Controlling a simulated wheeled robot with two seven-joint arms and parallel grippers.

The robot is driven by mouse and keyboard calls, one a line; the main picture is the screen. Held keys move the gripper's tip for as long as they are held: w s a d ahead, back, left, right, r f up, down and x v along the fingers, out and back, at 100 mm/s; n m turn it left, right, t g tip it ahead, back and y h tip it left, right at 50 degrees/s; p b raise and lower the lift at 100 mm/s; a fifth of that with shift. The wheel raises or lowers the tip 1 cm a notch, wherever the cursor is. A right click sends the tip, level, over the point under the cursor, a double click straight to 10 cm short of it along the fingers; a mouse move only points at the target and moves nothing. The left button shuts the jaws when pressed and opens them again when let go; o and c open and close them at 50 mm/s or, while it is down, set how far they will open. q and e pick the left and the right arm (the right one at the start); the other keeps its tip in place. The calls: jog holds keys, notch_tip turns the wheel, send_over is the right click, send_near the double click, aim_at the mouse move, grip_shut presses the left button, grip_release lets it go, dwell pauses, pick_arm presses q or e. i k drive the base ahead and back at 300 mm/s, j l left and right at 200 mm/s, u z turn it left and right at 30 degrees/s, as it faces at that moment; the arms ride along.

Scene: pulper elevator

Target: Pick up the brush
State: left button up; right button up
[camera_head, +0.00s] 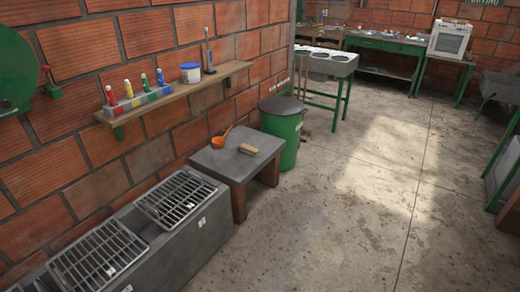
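A small tan block-shaped item that looks like the brush (245,150) lies flat on the low grey table (220,167), near its front edge. Its bristles are too small to make out. An orange scoop or ladle (219,142) lies behind it on the same table, its handle pointing up and away. Neither of my grippers is in view, so nothing shows near the brush.
A green bin with a dark lid (285,137) stands behind the low table. A concrete trough with metal grates (170,240) runs in front of it. A wall shelf (178,100) holds bottles and a white tub. The concrete floor (330,230) to the right is clear.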

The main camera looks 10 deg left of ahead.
aim_at(251, 151)
jog(key=i+l+u, duration=0.2)
jog(key=i+l, duration=1.1)
jog(key=l, duration=0.15)
